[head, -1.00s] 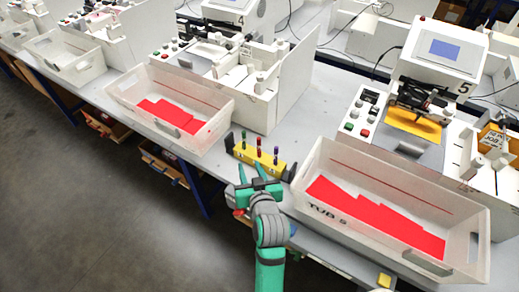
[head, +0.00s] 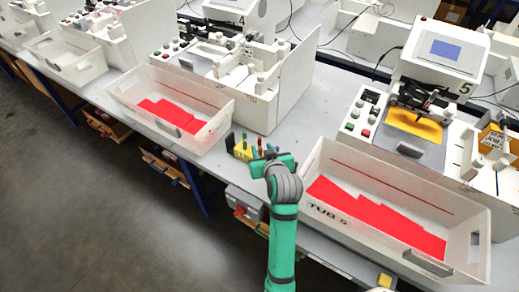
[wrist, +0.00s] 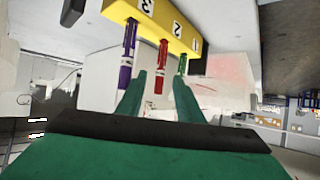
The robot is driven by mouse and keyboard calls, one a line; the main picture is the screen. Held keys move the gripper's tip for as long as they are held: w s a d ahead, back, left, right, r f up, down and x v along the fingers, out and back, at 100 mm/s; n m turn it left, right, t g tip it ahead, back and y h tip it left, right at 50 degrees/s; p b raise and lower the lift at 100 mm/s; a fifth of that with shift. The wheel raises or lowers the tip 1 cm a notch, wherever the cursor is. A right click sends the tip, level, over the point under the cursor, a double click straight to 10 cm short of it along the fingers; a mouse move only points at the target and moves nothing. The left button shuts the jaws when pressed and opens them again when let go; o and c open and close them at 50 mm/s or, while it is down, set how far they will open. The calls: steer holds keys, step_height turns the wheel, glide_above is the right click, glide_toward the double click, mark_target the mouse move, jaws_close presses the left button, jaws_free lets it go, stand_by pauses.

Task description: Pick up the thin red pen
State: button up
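A yellow pen holder (wrist: 160,14) with numbers 1, 2 and 3 shows upside down in the wrist view. The red pen (wrist: 162,62) is in its slot 2, between a purple pen (wrist: 126,62) and a green pen (wrist: 182,65). My gripper (wrist: 160,84) is open, its two green fingers either side of the red pen's line; contact cannot be told. In the head view my gripper (head: 270,158) is at the holder (head: 242,151) and hides its right part. The red pen's top (head: 259,142) shows just behind the gripper.
A clear tub (head: 330,221) marked TUB 5 with red sheets stands close to the right of my gripper. Another tub (head: 215,133) with red sheets is at the left. Plotter 5 (head: 440,55) stands behind the right tub.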

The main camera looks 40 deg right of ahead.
mark_target(260, 146)
steer(key=x, duration=0.5)
steer(key=shift+c, duration=0.5)
jaws_close()
step_height(260, 146, up, 10)
